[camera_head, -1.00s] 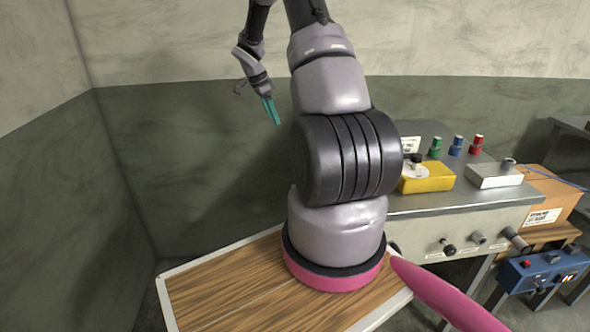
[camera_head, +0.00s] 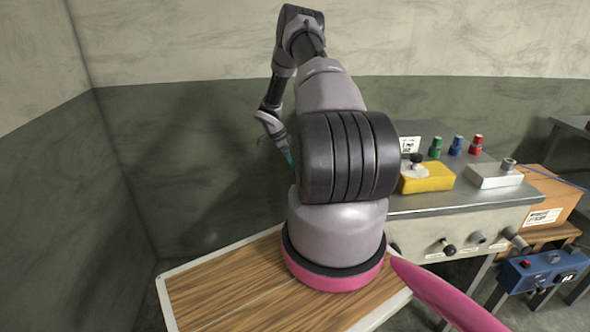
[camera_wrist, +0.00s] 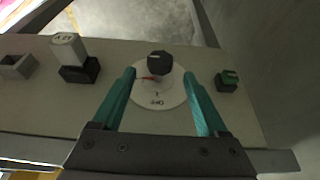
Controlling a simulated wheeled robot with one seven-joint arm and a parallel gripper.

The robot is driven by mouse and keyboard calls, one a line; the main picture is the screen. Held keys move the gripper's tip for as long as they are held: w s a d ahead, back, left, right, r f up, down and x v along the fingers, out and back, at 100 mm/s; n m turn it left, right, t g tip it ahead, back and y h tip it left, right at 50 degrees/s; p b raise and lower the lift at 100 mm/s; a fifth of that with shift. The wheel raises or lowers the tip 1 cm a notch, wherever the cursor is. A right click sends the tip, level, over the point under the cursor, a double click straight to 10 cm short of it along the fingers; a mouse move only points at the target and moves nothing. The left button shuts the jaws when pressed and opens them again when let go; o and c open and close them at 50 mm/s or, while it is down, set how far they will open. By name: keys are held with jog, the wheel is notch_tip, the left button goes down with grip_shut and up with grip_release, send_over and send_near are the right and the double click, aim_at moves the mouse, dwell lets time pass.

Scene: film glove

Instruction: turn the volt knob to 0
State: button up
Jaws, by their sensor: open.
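In the wrist view, a black knob (camera_wrist: 158,63) stands on a round white dial (camera_wrist: 160,95) with dark marks and a small red mark at its left. The marks are too small to read surely, and I cannot confirm that this is the volt knob. My gripper (camera_wrist: 161,76) is open, with its teal fingers on either side of the dial and the knob between and slightly beyond the tips. I see no clear contact. In the head view my gripper (camera_head: 289,157) is partly hidden behind my arm, and this dial does not show.
In the wrist view, a black block with a pale top (camera_wrist: 70,57) is left of the dial and a green-topped part (camera_wrist: 229,79) right. In the head view, a yellow box (camera_head: 427,178) and a grey bench front with several knobs (camera_head: 448,248) stand at right.

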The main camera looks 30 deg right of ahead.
jog(key=shift+x, duration=1.7)
grip_shut()
jog(key=shift+w, duration=0.1)
jog(key=g, duration=0.1)
jog(key=g+y, duration=0.1)
jog(key=shift+w+d+f+n+g, duration=0.1)
jog(key=shift+w+n+g, duration=0.2)
jog(key=shift+g, duration=0.1)
jog(key=shift+w+d+f+n+g+y, duration=0.1)
jog(key=shift+n+g+y, duration=0.4)
jog(key=shift+g, duration=0.8)
jog(key=shift+g+y, duration=0.4)
jog(key=shift+g, duration=0.2)
